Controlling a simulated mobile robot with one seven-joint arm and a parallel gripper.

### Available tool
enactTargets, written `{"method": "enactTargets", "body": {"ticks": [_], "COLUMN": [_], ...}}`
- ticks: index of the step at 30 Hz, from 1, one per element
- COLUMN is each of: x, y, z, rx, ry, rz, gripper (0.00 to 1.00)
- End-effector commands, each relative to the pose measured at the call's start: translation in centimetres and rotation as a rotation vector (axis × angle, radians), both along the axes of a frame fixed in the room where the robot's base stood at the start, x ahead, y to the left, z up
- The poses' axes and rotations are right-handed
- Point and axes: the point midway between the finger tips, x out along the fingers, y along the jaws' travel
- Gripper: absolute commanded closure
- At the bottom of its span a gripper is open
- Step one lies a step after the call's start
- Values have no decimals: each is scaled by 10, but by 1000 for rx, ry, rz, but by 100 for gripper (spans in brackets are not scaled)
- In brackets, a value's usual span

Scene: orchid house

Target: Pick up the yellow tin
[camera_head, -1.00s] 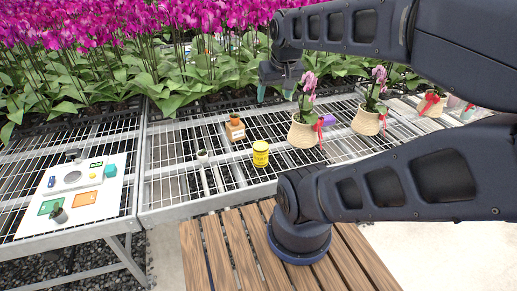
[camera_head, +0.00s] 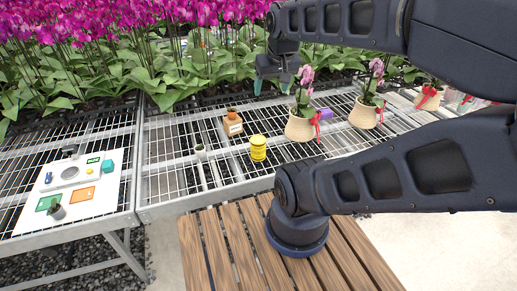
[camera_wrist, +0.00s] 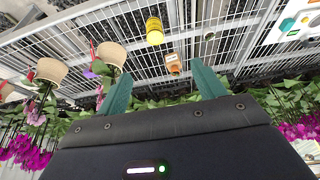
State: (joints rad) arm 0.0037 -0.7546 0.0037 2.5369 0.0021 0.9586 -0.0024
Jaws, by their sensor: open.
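The yellow tin (camera_head: 258,148) stands upright on the wire-mesh bench, in front of my arm's reach and left of the nearest potted orchid. It also shows in the wrist view (camera_wrist: 155,31), beyond the fingertips and roughly between their lines. My gripper (camera_head: 273,84) is raised over the back of the bench, near the orchid leaves, behind the tin and apart from it. In the wrist view its two green fingers (camera_wrist: 163,88) are spread wide with nothing between them.
Potted orchids (camera_head: 300,126) stand to the right. A white panel (camera_head: 90,200) with coloured blocks lies at the left. Dense orchids fill the back.

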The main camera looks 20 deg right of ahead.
Motion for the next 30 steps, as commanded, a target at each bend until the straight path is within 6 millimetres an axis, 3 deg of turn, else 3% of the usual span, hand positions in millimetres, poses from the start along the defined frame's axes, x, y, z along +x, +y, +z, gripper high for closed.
{"method": "enactTargets", "body": {"ticks": [4, 7, 8, 18, 23, 30], "x": [0, 0, 0, 4, 24, 69], "y": [0, 0, 0, 0, -1, -3], "z": [0, 0, 0, -2, -12, -40], "rx": [0, 0, 0, 10, 59, 165], "ry": [0, 0, 0, 6, 35, 99], "rz": [0, 0, 0, -18, -119, -375], "gripper": [31, 12, 10, 10, 10, 10]}}
